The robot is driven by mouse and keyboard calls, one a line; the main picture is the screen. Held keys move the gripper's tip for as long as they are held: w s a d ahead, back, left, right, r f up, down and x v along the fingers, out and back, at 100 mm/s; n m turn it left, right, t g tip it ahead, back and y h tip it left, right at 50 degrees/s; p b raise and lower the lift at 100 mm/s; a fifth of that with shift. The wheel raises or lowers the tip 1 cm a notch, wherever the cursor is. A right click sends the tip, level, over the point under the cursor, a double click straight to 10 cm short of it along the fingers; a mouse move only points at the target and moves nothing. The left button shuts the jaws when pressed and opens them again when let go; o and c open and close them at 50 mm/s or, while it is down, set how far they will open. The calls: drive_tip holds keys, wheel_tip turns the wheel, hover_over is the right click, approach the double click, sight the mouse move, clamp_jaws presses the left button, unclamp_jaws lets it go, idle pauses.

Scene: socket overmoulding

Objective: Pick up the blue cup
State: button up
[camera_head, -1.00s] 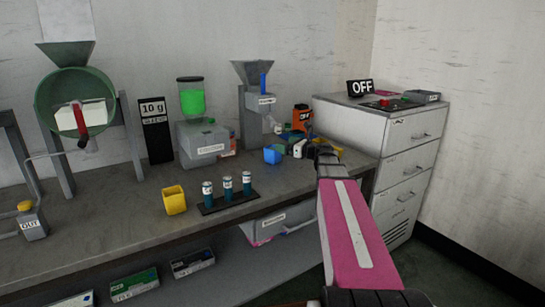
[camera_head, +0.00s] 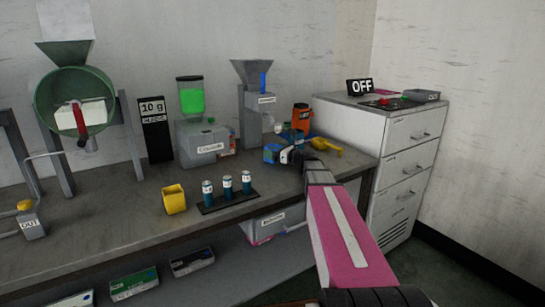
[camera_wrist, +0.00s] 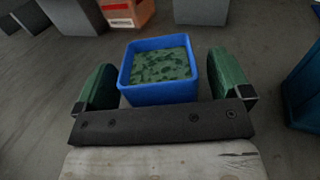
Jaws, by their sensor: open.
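The blue cup (camera_head: 271,152) stands upright on the bench near its right end; in the head view my gripper partly covers it. In the wrist view the blue cup (camera_wrist: 158,95) is square, with dark green, speckled contents showing inside its rim. My gripper (camera_head: 284,155) is at the cup. In the wrist view my gripper (camera_wrist: 163,88) is open, with one green finger on each side of the cup. A gap shows on both sides, so the fingers look apart from the cup walls.
A yellow cup (camera_head: 175,199) and a rack of blue vials (camera_head: 227,191) stand toward the bench front. The colour dispenser (camera_head: 201,140) and grey hopper machine (camera_head: 258,105) stand behind. An orange container (camera_head: 302,118) and a yellow tool (camera_head: 326,147) are at the right. Bare bench (camera_head: 110,205) lies at left.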

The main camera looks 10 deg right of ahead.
drive_tip(key=shift+w+a, duration=0.45)
drive_tip(key=shift+w, duration=0.05)
drive_tip(key=c, duration=1)
drive_tip(key=shift+c, duration=0.2)
drive_tip(key=shift+r, duration=0.15)
